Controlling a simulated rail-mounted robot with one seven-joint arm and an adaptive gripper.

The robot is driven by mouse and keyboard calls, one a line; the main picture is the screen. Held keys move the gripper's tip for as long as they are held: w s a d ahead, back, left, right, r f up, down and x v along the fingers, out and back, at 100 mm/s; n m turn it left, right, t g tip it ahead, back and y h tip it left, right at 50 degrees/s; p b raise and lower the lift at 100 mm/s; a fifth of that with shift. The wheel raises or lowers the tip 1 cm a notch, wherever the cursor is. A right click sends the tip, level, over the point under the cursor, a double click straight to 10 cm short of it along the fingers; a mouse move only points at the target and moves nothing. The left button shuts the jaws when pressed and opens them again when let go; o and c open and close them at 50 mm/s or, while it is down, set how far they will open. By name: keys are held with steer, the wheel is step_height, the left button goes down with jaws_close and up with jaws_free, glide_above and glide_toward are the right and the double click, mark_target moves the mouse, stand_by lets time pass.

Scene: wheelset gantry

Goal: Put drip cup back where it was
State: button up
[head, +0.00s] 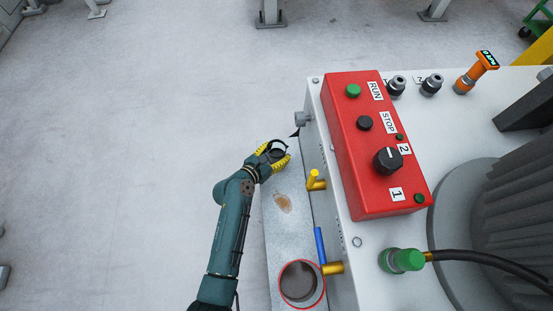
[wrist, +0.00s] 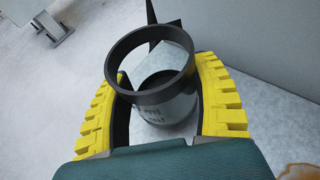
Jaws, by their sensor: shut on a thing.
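The drip cup (wrist: 170,108) is a clear cup with a black rim and dark lettering on its side. It sits upright between the yellow fingers of my gripper (wrist: 163,78), which is shut on it. In the head view the cup (head: 278,147) and my gripper (head: 272,157) are at the far end of the narrow grey ledge (head: 289,235) beside the machine. I cannot tell whether the cup touches the ledge. A red-rimmed round spot with a dark inside (head: 299,282) is at the near end of the ledge, beside a brass spout (head: 333,268).
A brown stain (head: 283,203) marks the ledge. A yellow valve (head: 315,181) and a blue handle (head: 320,245) stick out from the white machine side. A red control box (head: 375,145) sits on top. The floor to the left is clear.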

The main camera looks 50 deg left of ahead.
step_height(320, 180, down, 3)
steer(key=shift+r+b, duration=0.1)
steer(key=shift+b, duration=0.65)
steer(key=shift+r, duration=0.1)
steer(key=o, duration=1.3)
steer(key=shift+c, duration=0.2)
steer(key=shift+r+p, duration=0.15)
steer(key=shift+p, duration=0.2)
steer(key=p+v, duration=0.5)
steer(key=v, duration=0.7)
steer(key=shift+p, duration=0.35)
